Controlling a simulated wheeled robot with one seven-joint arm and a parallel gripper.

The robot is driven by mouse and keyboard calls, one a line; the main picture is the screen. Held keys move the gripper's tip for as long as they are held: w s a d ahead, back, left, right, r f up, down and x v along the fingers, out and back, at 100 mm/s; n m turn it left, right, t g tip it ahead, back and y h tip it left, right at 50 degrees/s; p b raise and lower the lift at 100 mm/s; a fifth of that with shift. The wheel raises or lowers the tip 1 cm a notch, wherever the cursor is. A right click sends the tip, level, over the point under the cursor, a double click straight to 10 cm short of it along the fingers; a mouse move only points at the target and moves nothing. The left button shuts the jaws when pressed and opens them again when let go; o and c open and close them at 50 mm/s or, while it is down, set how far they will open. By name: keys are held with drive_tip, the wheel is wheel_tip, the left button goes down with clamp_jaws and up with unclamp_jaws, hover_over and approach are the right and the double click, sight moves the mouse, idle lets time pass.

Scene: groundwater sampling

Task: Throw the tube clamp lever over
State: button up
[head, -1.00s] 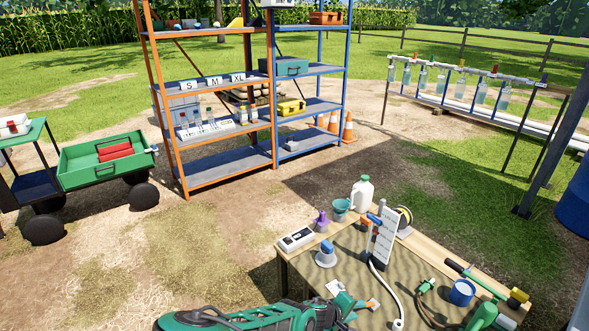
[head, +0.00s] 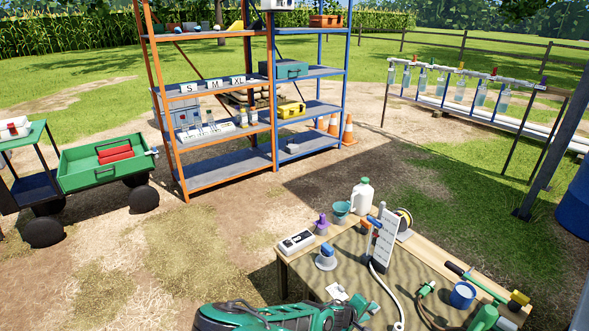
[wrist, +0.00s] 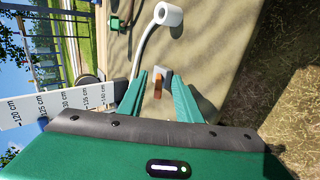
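The tube clamp appears to be the small pale block with an orange lever (wrist: 158,87) in the wrist view. It lies on the table between my two green fingers, close to their tips. My gripper (wrist: 159,77) is open, with a finger on each side of the lever and a visible gap. I cannot tell whether either finger touches it. The white hose (wrist: 144,45) ends in a white cylinder (wrist: 168,14) beyond the clamp.
The table (head: 350,260) also holds a scale board (head: 383,243), a white meter (head: 297,241), a blue-topped piece (head: 326,258), a white jug (head: 362,197) and a blue cup (head: 462,294). Shelves (head: 230,168) and a green cart (head: 100,165) stand behind on open ground.

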drive_tip(key=shift+c, duration=0.7)
clamp_jaws()
drive_tip(key=c, duration=0.6)
unclamp_jaws()
drive_tip(key=shift+g+y, duration=0.6)
drive_tip(key=shift+y, duration=0.2)
drive_tip(key=shift+w+d+r, duration=0.55)
drive_tip(key=shift+d+r, duration=0.1)
drive_tip(key=shift+d, duration=0.1)
drive_tip(key=shift+w+d+r, duration=0.55)
drive_tip(key=shift+d+r, duration=0.1)
drive_tip(key=shift+d, duration=0.1)
drive_tip(key=shift+o, duration=0.5)
drive_tip(key=shift+w+d+r+g+y, duration=0.2)
drive_tip(key=shift+w+d+y, duration=0.15)
drive_tip(key=shift+d, duration=0.15)
drive_tip(key=shift+w+d+r+g+y, duration=0.1)
drive_tip(key=shift+w+d+g+y, duration=0.15)
drive_tip(key=shift+d, duration=0.25)
drive_tip(key=o, duration=0.6)
drive_tip(key=shift+w, duration=0.1)
drive_tip(key=shift+o, duration=0.2)
